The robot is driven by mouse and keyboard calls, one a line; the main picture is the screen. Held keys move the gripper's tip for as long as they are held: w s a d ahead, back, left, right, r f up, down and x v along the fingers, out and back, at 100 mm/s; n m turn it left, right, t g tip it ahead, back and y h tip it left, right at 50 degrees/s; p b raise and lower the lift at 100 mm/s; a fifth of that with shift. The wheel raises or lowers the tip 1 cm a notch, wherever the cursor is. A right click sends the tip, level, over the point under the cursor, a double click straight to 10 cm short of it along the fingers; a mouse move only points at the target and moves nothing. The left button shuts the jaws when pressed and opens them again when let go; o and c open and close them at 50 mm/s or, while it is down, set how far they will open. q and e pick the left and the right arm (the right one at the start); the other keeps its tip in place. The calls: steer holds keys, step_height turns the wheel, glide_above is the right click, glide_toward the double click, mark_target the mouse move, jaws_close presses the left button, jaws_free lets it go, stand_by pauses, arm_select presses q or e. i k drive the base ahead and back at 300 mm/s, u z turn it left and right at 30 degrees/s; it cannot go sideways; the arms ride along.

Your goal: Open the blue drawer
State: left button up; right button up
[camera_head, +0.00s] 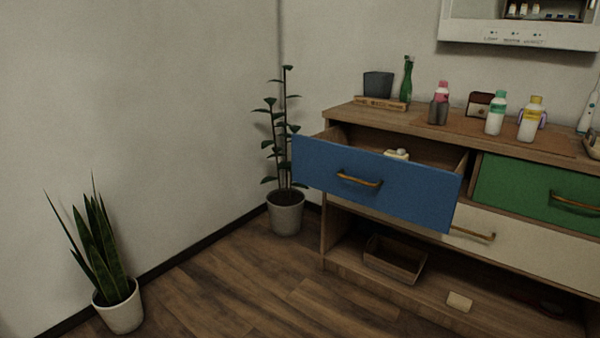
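The blue drawer (415,199) is pulled out from the upper left of the wooden dresser. Its brass handle (359,180) is on the front, with nothing touching it. Neither of my grippers is in view.
A green drawer (525,189) is closed at the right, above a cream drawer (540,244). Several bottles stand on the dresser top (450,121). A potted plant (285,212) stands close to the blue drawer's left; another (119,305) is at lower left. The wooden floor (240,285) between is clear.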

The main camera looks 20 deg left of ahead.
mark_target(348, 160)
steer(key=u, duration=0.75)
steer(key=i, duration=0.85)
steer(key=u, duration=0.25)
